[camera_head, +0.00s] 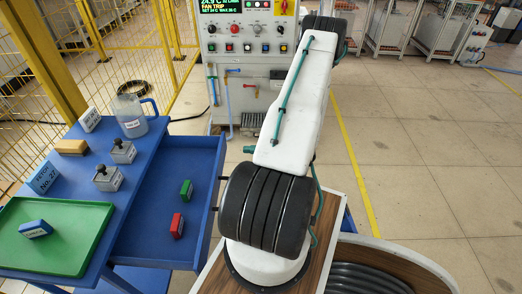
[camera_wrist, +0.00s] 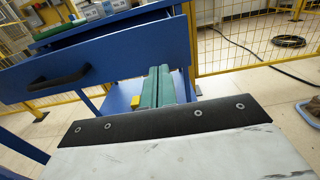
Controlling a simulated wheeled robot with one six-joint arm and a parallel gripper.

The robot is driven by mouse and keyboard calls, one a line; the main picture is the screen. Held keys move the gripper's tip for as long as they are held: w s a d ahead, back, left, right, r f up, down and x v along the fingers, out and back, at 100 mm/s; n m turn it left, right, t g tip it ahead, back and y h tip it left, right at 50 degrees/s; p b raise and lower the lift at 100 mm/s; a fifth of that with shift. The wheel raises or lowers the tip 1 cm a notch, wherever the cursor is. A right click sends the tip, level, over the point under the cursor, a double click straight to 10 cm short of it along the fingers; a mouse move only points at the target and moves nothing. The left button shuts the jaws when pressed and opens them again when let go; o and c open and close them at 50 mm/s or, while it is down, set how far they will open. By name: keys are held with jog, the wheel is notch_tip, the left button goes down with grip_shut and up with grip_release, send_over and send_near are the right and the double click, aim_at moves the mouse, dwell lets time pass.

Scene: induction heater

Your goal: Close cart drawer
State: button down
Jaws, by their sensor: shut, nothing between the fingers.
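The blue cart (camera_head: 143,150) stands at the left in the head view. Its drawer (camera_head: 211,160) is pulled out to the right and holds a green block (camera_head: 186,190) and a red block (camera_head: 177,226). In the wrist view the drawer front (camera_wrist: 130,52) fills the upper left, with a black handle (camera_wrist: 58,80). My gripper (camera_wrist: 160,84) is shut and empty, its green fingers near the lower right part of the drawer front. I cannot tell whether they touch it. In the head view my gripper is hidden.
On the cart top are a green tray (camera_head: 60,262), a jug (camera_head: 130,124), small weights and labelled blocks. A machine panel (camera_head: 245,45) stands behind. A yellow fence (camera_wrist: 245,45) runs beyond the cart.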

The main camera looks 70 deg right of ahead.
aim_at(224, 149)
jog(key=x, duration=0.7)
